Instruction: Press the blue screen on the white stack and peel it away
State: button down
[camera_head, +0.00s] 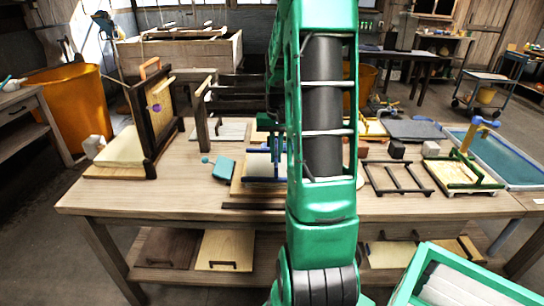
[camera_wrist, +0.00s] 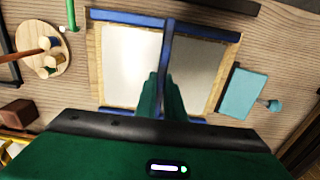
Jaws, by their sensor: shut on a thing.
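The blue screen (camera_wrist: 203,33) lies over the white stack in the wrist view, with blue bars along its far and near edges and a blue bar down its middle. The white stack (camera_wrist: 128,65) shows pale through it, on a wooden board (camera_wrist: 95,55). My gripper (camera_wrist: 161,85) is shut on the screen's middle bar, its green fingers hiding part of it. In the head view the blue screen (camera_head: 263,179) shows left of my green arm, on the stack near the table's middle.
A teal block (camera_wrist: 242,93) with a small knob lies right of the screen in the wrist view. A round board with pegs (camera_wrist: 45,58) lies left. In the head view, a dark upright frame (camera_head: 150,130) stands left and a dark rack (camera_head: 397,178) lies right.

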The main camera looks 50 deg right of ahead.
jog(key=shift+f, duration=0.7)
dwell(1.3)
jog(key=shift+r, duration=1.25)
jog(key=shift+r, duration=3.5)
